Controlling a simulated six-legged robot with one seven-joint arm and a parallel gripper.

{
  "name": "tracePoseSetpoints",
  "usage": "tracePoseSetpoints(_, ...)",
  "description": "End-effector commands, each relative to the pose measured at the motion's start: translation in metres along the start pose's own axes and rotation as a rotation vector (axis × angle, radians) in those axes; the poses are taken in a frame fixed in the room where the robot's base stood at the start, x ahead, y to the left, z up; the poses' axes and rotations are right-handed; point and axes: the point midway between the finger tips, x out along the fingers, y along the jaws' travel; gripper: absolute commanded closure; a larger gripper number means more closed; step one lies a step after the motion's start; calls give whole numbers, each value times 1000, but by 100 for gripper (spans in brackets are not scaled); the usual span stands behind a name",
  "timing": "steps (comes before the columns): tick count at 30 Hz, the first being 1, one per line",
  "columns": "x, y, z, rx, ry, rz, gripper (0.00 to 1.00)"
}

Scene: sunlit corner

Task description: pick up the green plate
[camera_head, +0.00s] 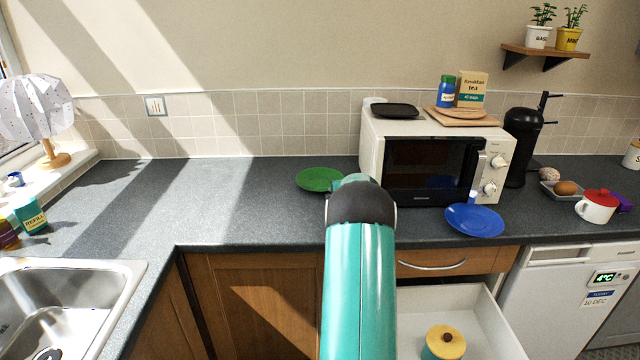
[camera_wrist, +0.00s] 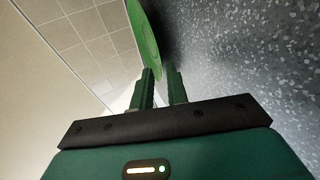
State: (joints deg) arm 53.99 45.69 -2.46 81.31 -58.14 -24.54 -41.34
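The green plate (camera_head: 319,179) appears to rest on the dark counter, left of the microwave. My arm hides its right edge in the head view, and my gripper is hidden behind the arm there. In the wrist view the plate (camera_wrist: 146,38) shows as a narrow green shape at the top centre. My gripper (camera_wrist: 162,72) has two dark green fingers with a gap between them. The plate's near rim reaches the fingertips and seems to run between them. I cannot tell whether either finger touches it.
A white microwave (camera_head: 430,160) stands right of the plate, with a blue plate (camera_head: 474,220) in front. An open drawer (camera_head: 490,318) juts out below, holding a yellow-lidded jar (camera_head: 443,342). A sink (camera_head: 62,300) is at left. The counter (camera_head: 230,210) left of the green plate is clear.

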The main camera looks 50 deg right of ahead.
Motion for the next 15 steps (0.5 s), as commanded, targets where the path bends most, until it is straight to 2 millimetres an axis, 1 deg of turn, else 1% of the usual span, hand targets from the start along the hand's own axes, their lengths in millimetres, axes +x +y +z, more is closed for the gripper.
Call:
tracePoseSetpoints(1,6,0,0,1,0,0,84)
tracePoseSetpoints(8,21,-1,1,1,-1,0,84)
tracePoseSetpoints(15,54,-1,0,1,2,0,84)
